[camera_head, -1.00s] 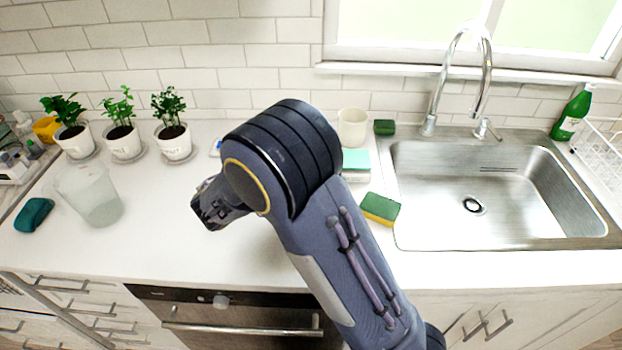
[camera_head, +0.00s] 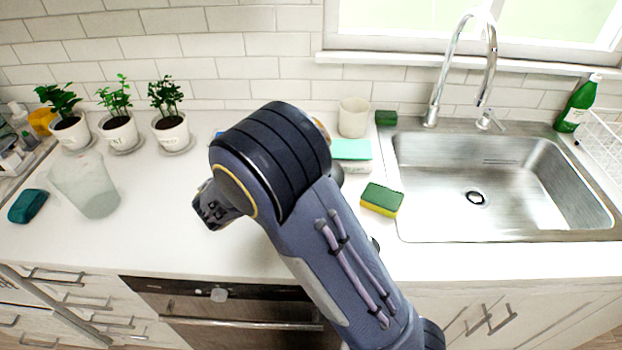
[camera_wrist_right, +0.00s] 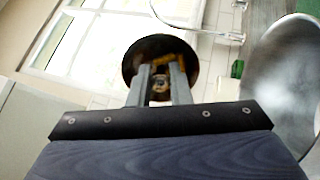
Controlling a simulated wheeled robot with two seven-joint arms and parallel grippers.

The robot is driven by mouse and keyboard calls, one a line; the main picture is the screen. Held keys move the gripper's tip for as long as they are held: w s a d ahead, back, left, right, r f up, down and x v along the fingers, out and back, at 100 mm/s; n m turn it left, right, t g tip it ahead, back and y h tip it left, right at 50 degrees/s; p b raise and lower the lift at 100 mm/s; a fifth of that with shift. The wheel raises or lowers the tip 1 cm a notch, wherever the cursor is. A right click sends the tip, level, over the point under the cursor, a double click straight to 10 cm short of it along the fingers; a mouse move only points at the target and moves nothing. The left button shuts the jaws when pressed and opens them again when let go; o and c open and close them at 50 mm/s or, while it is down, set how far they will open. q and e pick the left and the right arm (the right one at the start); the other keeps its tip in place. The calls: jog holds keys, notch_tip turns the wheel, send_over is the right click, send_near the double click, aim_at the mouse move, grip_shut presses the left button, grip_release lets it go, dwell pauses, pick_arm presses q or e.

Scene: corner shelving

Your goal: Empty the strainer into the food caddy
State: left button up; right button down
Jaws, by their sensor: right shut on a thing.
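In the right wrist view, my right gripper (camera_wrist_right: 161,88) is shut on a round, dark, bowl-like thing (camera_wrist_right: 134,60), probably the strainer. Brown and yellow show inside it behind the fingers; its contents are too small to tell. In the head view my right arm crosses the middle of the counter and hides most of what is behind it, and I cannot make out the strainer there. A translucent, open-topped container (camera_head: 85,187), possibly the food caddy, stands at the left of the counter. My left gripper is in neither view.
Three potted plants (camera_head: 118,130) stand along the back wall. A teal sponge (camera_head: 27,206) lies at far left. A cream cup (camera_head: 353,117), a green-and-yellow sponge (camera_head: 382,199) and the sink (camera_head: 500,185) are to the right. The left-centre counter (camera_head: 150,220) is clear.

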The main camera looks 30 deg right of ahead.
jog(key=shift+s+r, duration=0.1)
jog(key=shift+r, duration=0.3)
notch_tip(320, 180, up, 3)
jog(key=p, duration=0.2)
jog(key=shift+f+p, duration=0.15)
jog(key=shift+p, duration=0.25)
notch_tip(320, 180, down, 4)
jog(key=b, duration=0.3)
jog(key=shift+r, duration=0.45)
